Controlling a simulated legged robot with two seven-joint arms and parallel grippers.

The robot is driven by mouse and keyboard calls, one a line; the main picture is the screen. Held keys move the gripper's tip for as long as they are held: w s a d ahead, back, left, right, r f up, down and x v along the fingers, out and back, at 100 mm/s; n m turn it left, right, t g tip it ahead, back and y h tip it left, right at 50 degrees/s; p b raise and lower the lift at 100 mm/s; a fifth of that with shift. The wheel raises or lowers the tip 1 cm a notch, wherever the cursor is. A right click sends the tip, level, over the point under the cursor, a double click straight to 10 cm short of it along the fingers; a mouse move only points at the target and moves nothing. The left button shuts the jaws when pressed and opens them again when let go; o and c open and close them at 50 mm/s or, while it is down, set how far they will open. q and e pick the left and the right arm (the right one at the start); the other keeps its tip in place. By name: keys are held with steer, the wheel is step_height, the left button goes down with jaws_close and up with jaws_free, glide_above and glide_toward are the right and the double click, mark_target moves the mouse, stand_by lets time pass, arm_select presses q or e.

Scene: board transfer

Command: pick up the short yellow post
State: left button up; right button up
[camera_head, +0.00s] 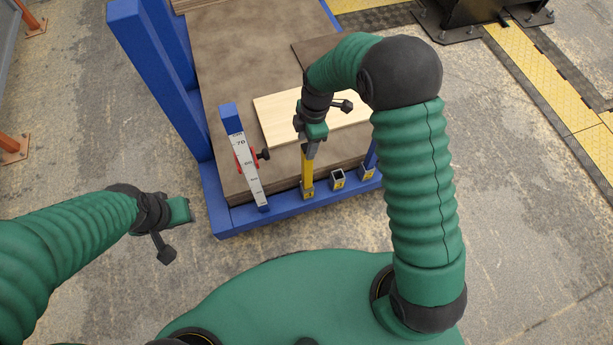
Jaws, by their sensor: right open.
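The short yellow post (307,176) stands upright in a socket on the front rail of the blue frame (285,216). My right gripper (311,150) comes down from above at the post's top end, with its fingers open. The fingers overlap the post's top in this view, and I cannot tell whether they touch it. My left gripper (182,212) is to the left of the frame, over bare floor and away from the post. Its fingers are too unclear to show whether they are open.
A light wooden board (280,119) lies on a stack of brown boards (245,50) behind the post. A blue post with a white scale (244,160) stands to the left. An empty socket (338,180) and another blue post (371,157) are to the right.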

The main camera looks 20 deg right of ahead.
mark_target(307, 166)
steer(key=f+b, duration=0.2)
steer(key=f, duration=0.1)
steer(key=a+f, duration=0.1)
steer(key=f, duration=0.1)
steer(key=shift+s+f+b, duration=0.15)
steer(key=shift+s+b, duration=0.2)
steer(key=shift+b, duration=0.05)
arm_select(q)
steer(key=x, duration=0.2)
steer(key=shift+s+a+f, duration=0.1)
steer(key=shift+s+f, duration=0.1)
steer(key=shift+f, duration=0.3)
arm_select(e)
steer(key=shift+d, duration=0.15)
steer(key=shift+c, duration=0.2)
steer(key=shift+d, duration=0.2)
steer(key=c, duration=0.5)
steer(key=shift+a, duration=0.15)
jaws_close()
